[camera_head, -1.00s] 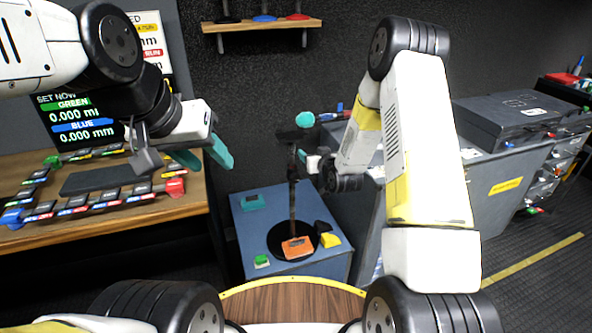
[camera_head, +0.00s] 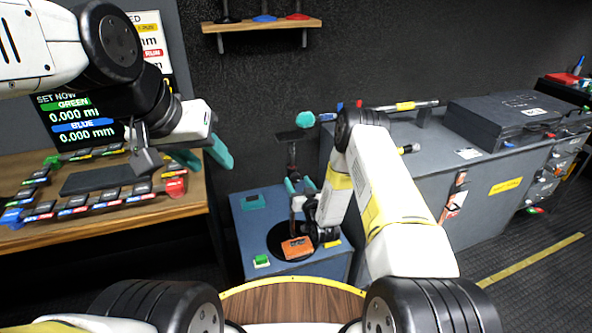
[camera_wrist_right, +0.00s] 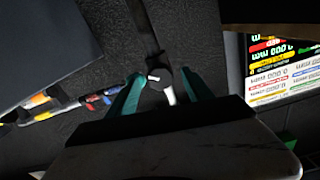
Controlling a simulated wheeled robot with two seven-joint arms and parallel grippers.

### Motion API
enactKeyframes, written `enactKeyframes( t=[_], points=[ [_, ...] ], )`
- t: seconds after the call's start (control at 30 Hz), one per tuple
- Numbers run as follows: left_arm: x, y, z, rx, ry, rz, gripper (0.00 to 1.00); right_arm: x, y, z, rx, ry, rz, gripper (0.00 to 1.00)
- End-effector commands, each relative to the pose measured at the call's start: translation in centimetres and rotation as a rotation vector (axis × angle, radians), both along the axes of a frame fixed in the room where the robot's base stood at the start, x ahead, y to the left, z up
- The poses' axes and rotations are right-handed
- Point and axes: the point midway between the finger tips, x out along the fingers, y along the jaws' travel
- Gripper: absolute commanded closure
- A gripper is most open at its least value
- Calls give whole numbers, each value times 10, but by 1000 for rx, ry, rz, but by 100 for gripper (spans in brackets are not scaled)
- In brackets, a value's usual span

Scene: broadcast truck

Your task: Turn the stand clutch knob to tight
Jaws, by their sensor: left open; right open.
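The stand (camera_head: 292,154) rises upright from a round black base (camera_head: 278,240) on a low blue-topped table. In the right wrist view its dark pole (camera_wrist_right: 147,35) runs down between my fingers to a dark clutch fitting (camera_wrist_right: 155,78) with a small pale bar and a pale stem below it. Whether the knob sits loose or tight cannot be told. My right gripper (camera_head: 299,185) is open, its teal fingers at the stand's pole, one on either side of the fitting in the wrist view (camera_wrist_right: 160,80). Contact is unclear. My left gripper (camera_head: 207,160) is open and empty, left of the stand.
The low table (camera_head: 240,225) also carries an orange box (camera_head: 297,248), a green-topped block (camera_head: 261,261) and a teal box (camera_head: 253,202). A wooden desk (camera_head: 110,222) with a screen is at left. A grey counter (camera_head: 400,160) with a long rod (camera_head: 405,106) is at right.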

Motion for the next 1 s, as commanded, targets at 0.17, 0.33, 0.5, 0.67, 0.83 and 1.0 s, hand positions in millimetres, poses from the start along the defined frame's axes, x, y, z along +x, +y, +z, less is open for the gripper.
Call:
enactKeyframes(
  t=[0.17, 0.33, 0.5, 0.67, 0.83, 1.0],
  points=[
    [0, 0, 0, 0, 0, 0, 55, 13, 5, 0, 0, 0, 0, 41],
    [0, 0, 0, 0, 0, 0, 55, 15, 5, 0, 0, 1, 0, 41],
    [0, 0, 0, 0, 0, 0, 55, 15, 5, 0, 0, 1, 0, 52],
    [0, 0, 0, 0, 0, 0, 55, 15, 5, 0, 0, 1, 0, 84],
    [0, 0, 0, 0, 0, 0, 55, 15, 5, 0, 1, 1, 0, 100],
    [0, 0, 0, 0, 0, 0, 55, 15, 4, 0, 20, 7, -1, 100]
  ],
)
